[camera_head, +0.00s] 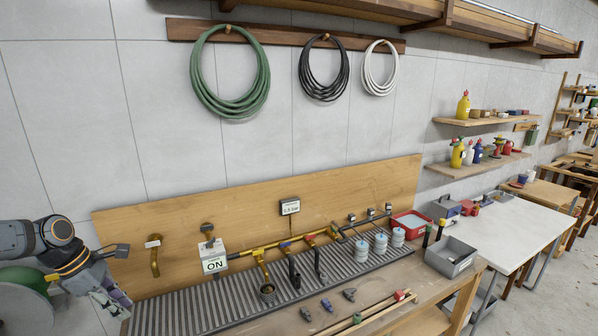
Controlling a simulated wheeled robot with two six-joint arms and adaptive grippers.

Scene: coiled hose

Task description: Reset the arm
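My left arm comes in from the left edge, and its gripper (118,304) points down and right by the left end of the grated bench strip. Its fingers are small and partly overlap, so I cannot tell whether they are open or shut. My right gripper is not in view. A green coiled hose (202,98), a black one (306,84) and a white one (367,76) hang from pegs on a wooden wall rail (270,32). The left gripper is well below and left of them, apart from all three.
The workbench (282,322) has a wooden backboard (190,205), brass pipework (268,246), an ON box (213,256), blue-white canisters (380,243) and a grey tray (450,257). A white table (520,226) stands right. A green rounded object (22,277) is behind my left arm.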

